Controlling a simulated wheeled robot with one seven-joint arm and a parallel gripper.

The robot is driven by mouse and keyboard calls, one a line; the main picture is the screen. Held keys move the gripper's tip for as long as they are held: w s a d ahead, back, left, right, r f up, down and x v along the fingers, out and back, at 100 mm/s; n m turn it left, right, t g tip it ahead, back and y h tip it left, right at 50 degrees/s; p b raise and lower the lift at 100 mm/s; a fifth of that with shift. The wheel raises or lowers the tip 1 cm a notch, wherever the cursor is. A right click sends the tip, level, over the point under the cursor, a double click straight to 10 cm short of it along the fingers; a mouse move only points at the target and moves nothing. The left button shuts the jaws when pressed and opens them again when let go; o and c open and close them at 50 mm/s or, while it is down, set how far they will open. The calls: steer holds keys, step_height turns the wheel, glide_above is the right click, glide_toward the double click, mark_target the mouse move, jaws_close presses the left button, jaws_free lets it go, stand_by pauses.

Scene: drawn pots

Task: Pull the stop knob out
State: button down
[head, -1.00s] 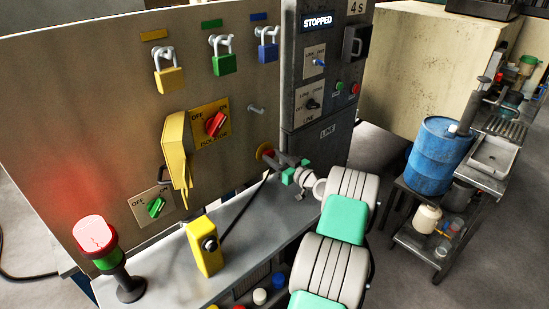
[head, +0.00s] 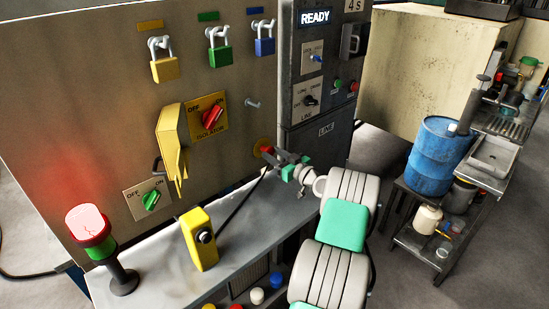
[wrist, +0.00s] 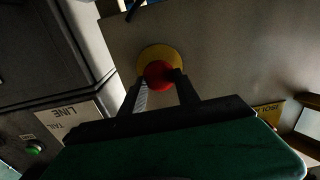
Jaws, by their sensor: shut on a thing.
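The stop knob (head: 266,150) is a red round button in front of a yellow disc on the grey panel, low at the panel's right end. In the wrist view the red knob (wrist: 158,74) stands before its yellow disc (wrist: 150,54). My gripper (head: 273,156) reaches it from the right and is shut on it. In the wrist view its two dark fingers (wrist: 160,82) lie on either side of the knob. The fingers hide part of the knob in the head view. The display (head: 315,18) reads READY.
A yellow box with a dark knob (head: 200,240) stands on the ledge below the panel. A red-lit lamp (head: 88,228) is at the left. An isolator switch (head: 208,118), yellow cover and hanging padlocks are on the panel. A blue drum (head: 438,153) stands at right.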

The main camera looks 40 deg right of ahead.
steer(key=c, duration=0.9)
jaws_free()
steer(key=shift+s, duration=0.15)
steer(key=s+b, duration=0.2)
steer(key=s, duration=0.5)
steer(key=shift+s+d, duration=0.1)
steer(key=shift+s, duration=0.3)
